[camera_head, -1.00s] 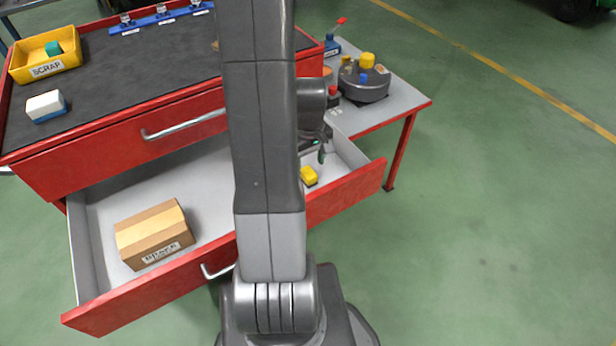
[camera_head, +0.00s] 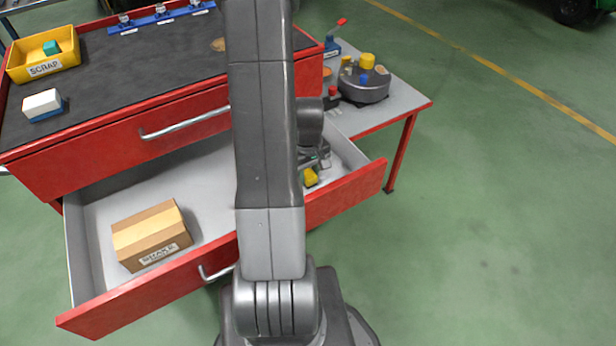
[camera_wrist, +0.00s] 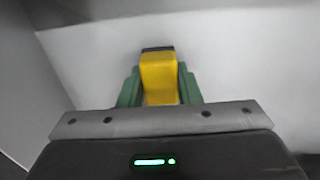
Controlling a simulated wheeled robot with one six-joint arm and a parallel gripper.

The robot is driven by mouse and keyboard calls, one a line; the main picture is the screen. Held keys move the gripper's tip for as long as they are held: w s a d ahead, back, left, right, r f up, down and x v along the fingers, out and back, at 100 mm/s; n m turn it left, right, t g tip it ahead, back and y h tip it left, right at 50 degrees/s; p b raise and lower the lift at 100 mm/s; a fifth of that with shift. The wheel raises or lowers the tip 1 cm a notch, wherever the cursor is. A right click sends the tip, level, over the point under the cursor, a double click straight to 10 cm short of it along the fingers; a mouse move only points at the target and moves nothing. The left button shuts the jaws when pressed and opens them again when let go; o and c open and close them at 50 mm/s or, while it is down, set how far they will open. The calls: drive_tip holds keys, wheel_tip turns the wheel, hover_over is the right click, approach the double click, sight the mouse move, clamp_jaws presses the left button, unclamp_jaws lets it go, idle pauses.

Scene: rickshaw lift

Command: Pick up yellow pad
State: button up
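The yellow pad (camera_head: 310,177) lies in the right part of the open red drawer (camera_head: 345,193). In the wrist view the yellow pad (camera_wrist: 159,78) sits between the two green fingers of my gripper (camera_wrist: 159,86), with a dark strip at its far end. The fingers stand on either side of it, close to its sides. I cannot tell whether they touch it. In the head view my gripper (camera_head: 314,163) is down inside the drawer at the pad, partly hidden by my arm.
A cardboard box (camera_head: 152,236) lies in the drawer's left part. The red cabinet's black top (camera_head: 130,65) holds a yellow scrap bin (camera_head: 43,56) and a white-and-blue block (camera_head: 43,104). A side table (camera_head: 395,108) with a round grey fixture (camera_head: 363,84) stands behind the drawer's right end.

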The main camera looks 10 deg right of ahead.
sight(308, 173)
wheel_tip(308, 173, up, 10)
drive_tip(key=shift+r+p, duration=0.1)
drive_tip(key=shift+p, duration=0.9)
